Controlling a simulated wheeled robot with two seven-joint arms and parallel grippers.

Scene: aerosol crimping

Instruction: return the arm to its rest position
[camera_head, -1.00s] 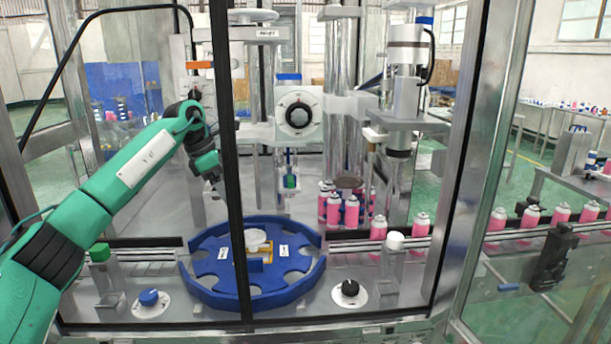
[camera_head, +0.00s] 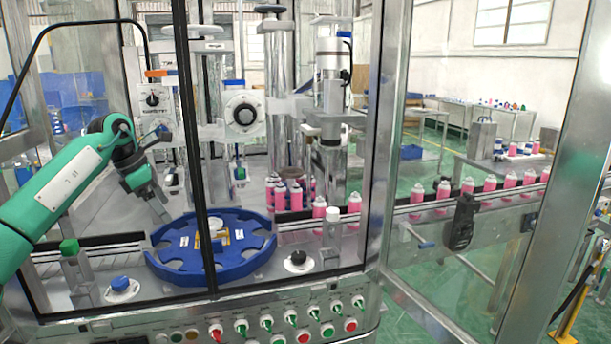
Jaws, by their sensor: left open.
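My left arm (camera_head: 62,192) is green and comes in from the left. Its wrist bends down at the dark joint, and the left gripper (camera_head: 162,208) points down and to the right. It is open, with nothing visible between its fingers. It is near the left edge of the blue star wheel (camera_head: 176,265), at the machine's front left. Whether it is above the wheel or behind it is hard to tell. My right arm and gripper are not in view.
Pink cans (camera_head: 319,207) stand behind and right of the wheel, and several more line the conveyor (camera_head: 430,207). A dark vertical frame post (camera_head: 197,150) crosses the view. A green-capped post (camera_head: 75,262) stands left of the wheel. A button panel (camera_head: 255,325) runs along the front.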

